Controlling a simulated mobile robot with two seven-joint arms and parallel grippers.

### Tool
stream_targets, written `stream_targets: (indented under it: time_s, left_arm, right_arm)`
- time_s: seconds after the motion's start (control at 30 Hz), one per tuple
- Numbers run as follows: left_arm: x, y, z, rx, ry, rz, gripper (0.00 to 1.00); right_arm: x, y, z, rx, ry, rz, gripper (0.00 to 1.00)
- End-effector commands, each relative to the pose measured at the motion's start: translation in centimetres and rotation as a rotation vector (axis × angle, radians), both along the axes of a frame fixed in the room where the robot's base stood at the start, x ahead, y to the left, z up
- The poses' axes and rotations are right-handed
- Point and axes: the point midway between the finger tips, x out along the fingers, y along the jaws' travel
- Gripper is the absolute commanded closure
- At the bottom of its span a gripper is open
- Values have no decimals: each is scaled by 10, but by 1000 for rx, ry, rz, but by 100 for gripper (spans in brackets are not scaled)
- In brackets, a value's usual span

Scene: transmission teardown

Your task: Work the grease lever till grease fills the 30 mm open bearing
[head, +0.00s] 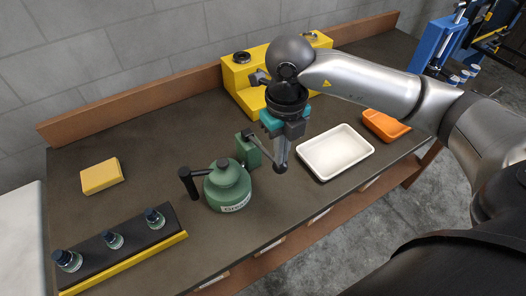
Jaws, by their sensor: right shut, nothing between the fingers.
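A green grease pot (228,188) with a white label stands on the dark bench, left of my right gripper. A black upright handle (188,182) joins its left side. A green block (250,148) stands behind its right side, with a dark arm reaching from its top toward my right gripper. My right gripper (281,166) is shut, pointing down, to the right of the pot. Whether its tips touch the dark arm I cannot tell. I cannot make out a bearing at the pot. My left gripper is out of view.
A white tray (335,172) and an orange bin (385,125) lie to the right. A yellow fixture (237,77) with a dark ring on top stands at the back. A yellow block (102,177) and a black rack (92,258) with small jars lie left. Bench between them is clear.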

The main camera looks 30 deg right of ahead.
Motion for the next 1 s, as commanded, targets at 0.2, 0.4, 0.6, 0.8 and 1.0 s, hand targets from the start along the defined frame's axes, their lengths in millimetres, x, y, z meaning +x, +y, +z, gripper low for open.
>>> stream_targets:
  time_s: [0.2, 0.4, 0.6, 0.8, 1.0]
  left_arm:
    - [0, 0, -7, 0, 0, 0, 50]
    - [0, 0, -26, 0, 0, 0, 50]
    - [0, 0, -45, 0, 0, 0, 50]
    - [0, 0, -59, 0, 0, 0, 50]
    - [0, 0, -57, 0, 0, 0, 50]
  right_arm:
    - [1, 0, -7, 0, -2, -1, 100]
    - [0, 0, -28, 0, -2, -1, 100]
    - [0, 0, -48, 0, -1, -1, 100]
    - [0, 0, -63, 0, -1, -1, 100]
    - [0, 0, -61, 0, -1, -1, 100]
